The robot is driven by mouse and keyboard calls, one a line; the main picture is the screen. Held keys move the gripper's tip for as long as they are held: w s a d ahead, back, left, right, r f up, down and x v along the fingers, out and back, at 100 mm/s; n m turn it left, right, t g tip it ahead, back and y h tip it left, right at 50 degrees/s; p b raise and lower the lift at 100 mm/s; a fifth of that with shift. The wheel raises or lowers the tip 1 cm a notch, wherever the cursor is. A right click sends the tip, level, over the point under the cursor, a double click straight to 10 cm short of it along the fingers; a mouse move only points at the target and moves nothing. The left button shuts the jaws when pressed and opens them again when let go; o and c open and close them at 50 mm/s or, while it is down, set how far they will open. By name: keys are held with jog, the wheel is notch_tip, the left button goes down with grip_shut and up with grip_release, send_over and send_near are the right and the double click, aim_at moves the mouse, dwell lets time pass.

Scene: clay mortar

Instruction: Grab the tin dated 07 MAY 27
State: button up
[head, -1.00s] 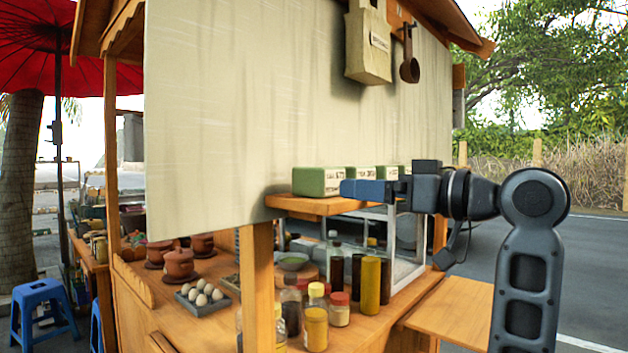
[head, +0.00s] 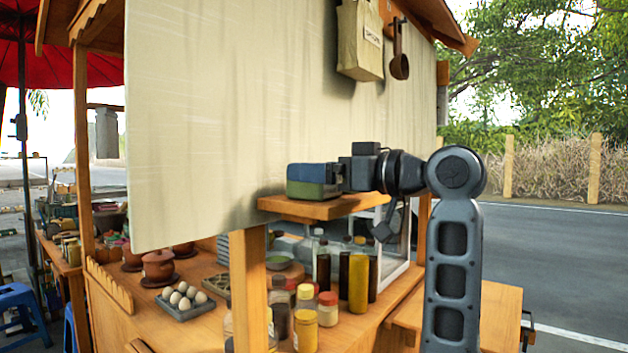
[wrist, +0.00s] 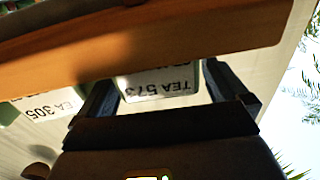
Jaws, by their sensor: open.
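A green tin (head: 313,189) stands at the near left end of the wooden shelf. My gripper (head: 314,174) is at this tin, and its blue finger hides the tin's upper part and label. In the wrist view, which is upside down, my open gripper (wrist: 158,78) has one finger on each side of a tin labelled TEA 573 (wrist: 160,86). A second tin labelled TEA 305 (wrist: 48,104) is outside the fingers. The other line of each label is cut off or hidden by the wooden board, so I read no date. The remaining tins are hidden in the head view.
The wooden shelf (head: 322,208) lies under the tin, and its board crosses the wrist view (wrist: 160,45). A cloth sheet (head: 230,120) hangs close behind. Bottles and jars (head: 328,309) stand on the counter below. A cloth bag (head: 360,42) and ladle (head: 399,65) hang above.

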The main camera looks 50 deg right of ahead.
jog(key=shift+w, duration=0.85)
jog(key=c, duration=1)
